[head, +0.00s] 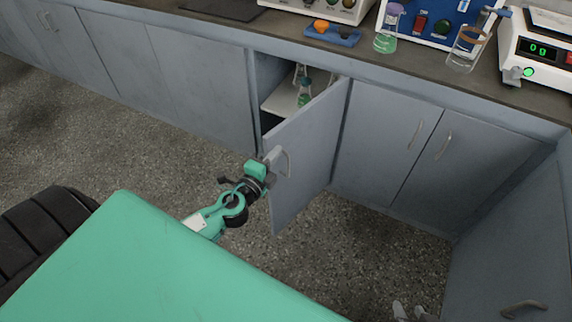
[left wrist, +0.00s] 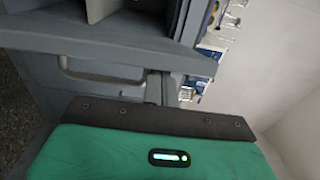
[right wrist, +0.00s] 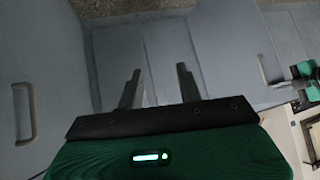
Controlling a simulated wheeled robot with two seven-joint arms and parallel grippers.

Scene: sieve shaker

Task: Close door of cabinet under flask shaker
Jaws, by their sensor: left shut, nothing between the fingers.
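The grey cabinet door (head: 308,150) stands open in the head view, swung out from its hinge side on the right. Its bar handle (head: 287,162) is near the free edge. My left gripper (head: 272,156) is shut and empty, at the door's free edge beside the handle. The left wrist view shows its fingers together (left wrist: 158,87), close to the handle (left wrist: 100,77); contact cannot be told. My right gripper (right wrist: 158,88) is open and empty, with cabinet fronts beyond it. Its fingertips show at the head view's bottom edge (head: 410,312).
Flasks (head: 305,93) stand on the shelf (head: 283,100) inside the open cabinet. Closed doors (head: 385,130) flank it on the right. The counter (head: 420,62) above carries flasks and devices, including a scale (head: 540,50). The speckled floor (head: 350,240) before the cabinets is free.

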